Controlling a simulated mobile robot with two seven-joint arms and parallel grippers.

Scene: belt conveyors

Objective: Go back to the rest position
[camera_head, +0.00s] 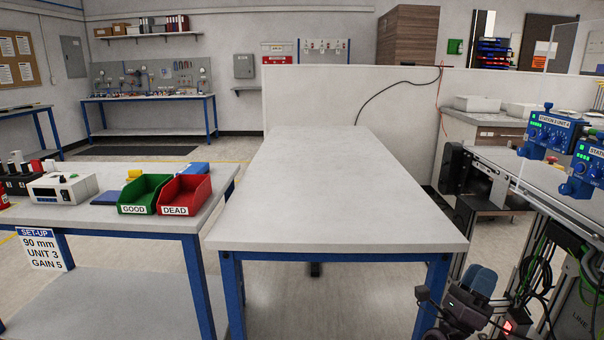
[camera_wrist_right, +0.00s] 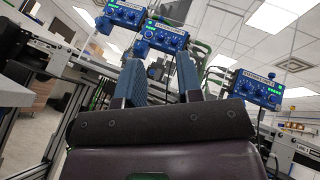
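My right gripper (camera_head: 480,282) shows low at the right in the head view, beside the right end of the bare table and in front of the conveyor frame. In the right wrist view its two blue fingers (camera_wrist_right: 160,70) point up with a gap between them, and nothing is held. My left gripper is in neither view.
A bare white table (camera_head: 335,190) stands in the middle. Left of it, a bench carries a green GOOD bin (camera_head: 146,193), a red DEAD bin (camera_head: 185,192) and a meter (camera_head: 63,188). Blue control boxes (camera_head: 550,132) and conveyor frames stand at right, close to the right gripper.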

